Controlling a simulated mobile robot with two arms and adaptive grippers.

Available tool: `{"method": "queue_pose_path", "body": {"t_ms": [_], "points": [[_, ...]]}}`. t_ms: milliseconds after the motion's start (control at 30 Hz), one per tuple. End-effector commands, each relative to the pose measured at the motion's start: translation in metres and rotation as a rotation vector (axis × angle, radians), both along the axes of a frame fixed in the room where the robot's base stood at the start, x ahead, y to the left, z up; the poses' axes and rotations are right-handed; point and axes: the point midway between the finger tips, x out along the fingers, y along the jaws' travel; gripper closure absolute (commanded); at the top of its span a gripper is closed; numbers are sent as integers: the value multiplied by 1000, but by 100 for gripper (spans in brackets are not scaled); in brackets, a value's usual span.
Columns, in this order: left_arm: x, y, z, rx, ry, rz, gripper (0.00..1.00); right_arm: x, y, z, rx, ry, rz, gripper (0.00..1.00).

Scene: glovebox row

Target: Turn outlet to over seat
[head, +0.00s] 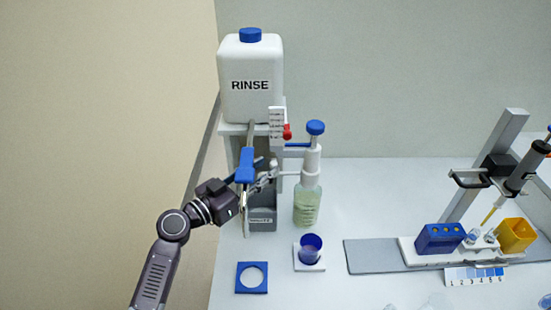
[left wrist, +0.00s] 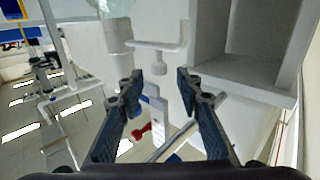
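The outlet is a grey tube (head: 250,135) with a blue sleeve (head: 245,165), below the white RINSE jug (head: 250,80). It slopes toward the front and ends in a thin down-pointing tip. A blue square plate with a pale round middle (head: 252,290), which looks like the seat, lies on the bench in front. My left gripper (head: 269,174) is beside the sleeve, overlapping it in the head view; contact cannot be told. The left wrist view shows its fingers (left wrist: 160,75) apart, with no object clearly clamped. My right gripper is out of view.
A grey bin (head: 262,222) stands under the outlet. A blue-topped bottle (head: 306,208) and a blue cup (head: 311,250) on a white base stand to its right. A pipette stand (head: 467,190) and racks are farther right. A red tap (head: 287,132) is by the jug.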

Motion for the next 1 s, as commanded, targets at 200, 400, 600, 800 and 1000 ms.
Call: {"method": "queue_pose_path", "body": {"t_ms": [200,400,600,800,1000], "points": [[20,-21,2,-2,1,-1,67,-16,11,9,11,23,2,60],[27,-28,1,0,0,-1,67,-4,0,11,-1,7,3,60],[27,-28,0,0,0,-1,67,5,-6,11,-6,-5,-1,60],[27,-28,0,0,0,-1,84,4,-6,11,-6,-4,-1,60],[27,-28,0,0,0,-1,100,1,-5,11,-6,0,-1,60]]}}
